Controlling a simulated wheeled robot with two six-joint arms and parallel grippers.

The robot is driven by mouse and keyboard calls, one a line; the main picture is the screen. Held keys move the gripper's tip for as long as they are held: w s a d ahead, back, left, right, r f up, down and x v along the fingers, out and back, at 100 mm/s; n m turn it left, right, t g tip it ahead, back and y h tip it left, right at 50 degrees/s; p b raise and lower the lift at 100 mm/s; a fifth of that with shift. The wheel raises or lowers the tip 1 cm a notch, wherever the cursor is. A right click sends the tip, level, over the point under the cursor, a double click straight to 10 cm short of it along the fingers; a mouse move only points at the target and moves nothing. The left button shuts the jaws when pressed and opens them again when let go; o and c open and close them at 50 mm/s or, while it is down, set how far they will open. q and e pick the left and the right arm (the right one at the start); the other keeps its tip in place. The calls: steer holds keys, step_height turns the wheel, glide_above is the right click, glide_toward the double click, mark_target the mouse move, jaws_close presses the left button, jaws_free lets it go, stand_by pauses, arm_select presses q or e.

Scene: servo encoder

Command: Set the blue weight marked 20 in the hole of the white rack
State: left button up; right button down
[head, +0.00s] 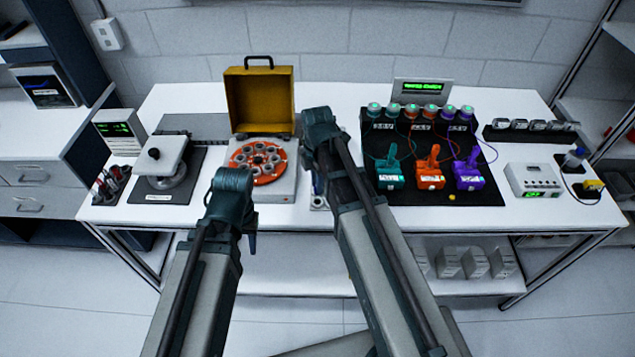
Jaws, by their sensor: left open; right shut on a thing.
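My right gripper (317,165) is over the middle of the table, right of the orange round tray. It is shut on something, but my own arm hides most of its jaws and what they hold. A small bluish patch shows just below it, too small to identify as the weight marked 20. A small pale block (319,203), perhaps the white rack, peeks out at the table's front edge beneath; its hole cannot be made out. My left gripper (250,238) is open and empty in front of the table's front edge, left of the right arm.
The orange round tray (257,162) holds several round pieces before an open yellow case (260,98). A white-topped device (161,160) stands left. A white meter (534,181) is further right.

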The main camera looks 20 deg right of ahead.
steer(key=shift+f+b, duration=1.25)
steer(key=shift+f, duration=0.3)
steer(key=shift+f+b, duration=0.3)
steer(key=shift+f, duration=0.05)
steer(key=shift+f+b, duration=0.35)
steer(key=shift+b, duration=0.05)
steer(key=shift+f+b, duration=0.4)
steer(key=c, duration=0.6)
jaws_free()
steer(key=shift+c, duration=0.2)
steer(key=shift+r, duration=0.1)
